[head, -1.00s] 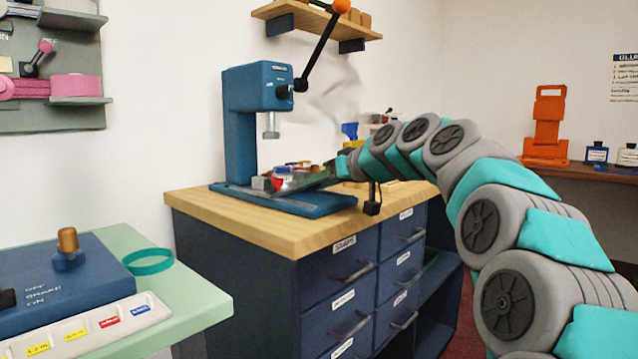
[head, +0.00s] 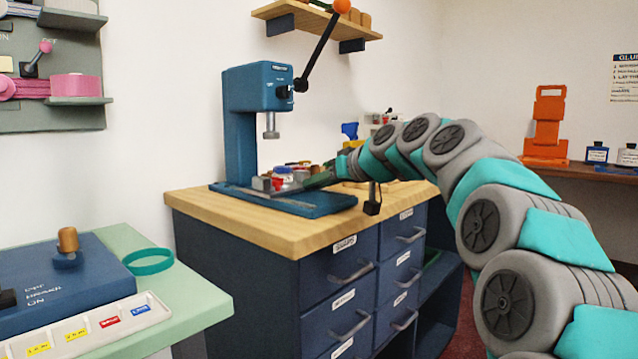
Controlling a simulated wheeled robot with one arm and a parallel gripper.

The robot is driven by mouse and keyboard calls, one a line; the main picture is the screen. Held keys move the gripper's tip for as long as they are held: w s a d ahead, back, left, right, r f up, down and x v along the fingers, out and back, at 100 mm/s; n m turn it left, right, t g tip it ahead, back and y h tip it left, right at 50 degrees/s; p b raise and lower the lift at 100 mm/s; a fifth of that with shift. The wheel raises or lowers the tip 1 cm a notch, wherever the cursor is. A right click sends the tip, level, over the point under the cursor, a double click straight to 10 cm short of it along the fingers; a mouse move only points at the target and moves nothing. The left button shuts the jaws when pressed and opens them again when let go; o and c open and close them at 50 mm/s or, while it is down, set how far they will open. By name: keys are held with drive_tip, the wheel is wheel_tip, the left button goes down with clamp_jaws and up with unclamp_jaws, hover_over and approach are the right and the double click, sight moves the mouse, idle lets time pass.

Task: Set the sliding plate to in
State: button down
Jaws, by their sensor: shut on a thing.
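The blue press (head: 240,125) stands on the wooden top of a drawer cabinet, with its blue base (head: 325,205) flat on the wood. The sliding plate (head: 262,194) shows as a thin grey strip low on this base, below the press's ram. My gripper (head: 283,184) reaches in from the right, low over the base, and is shut on what seems to be the plate's near part. The fingers and small objects around them hide the grip and much of the plate, so its exact position is unclear.
The press's lever (head: 318,52) with an orange knob slants up to the right. Small red, blue and grey items crowd behind my gripper. A pale green table (head: 195,300) stands at the front left. A wall shelf (head: 330,20) hangs above.

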sight(296, 183)
idle(0.5)
drive_tip(key=shift+w+a+p, duration=0.4)
drive_tip(key=shift+w+a, duration=0.9)
drive_tip(key=shift+a, duration=0.25)
drive_tip(key=c, duration=0.6)
unclamp_jaws()
drive_tip(key=shift+a, duration=0.1)
drive_tip(key=v, duration=0.7)
drive_tip(key=shift+s+d+r, duration=0.2)
drive_tip(key=shift+s+d, duration=0.05)
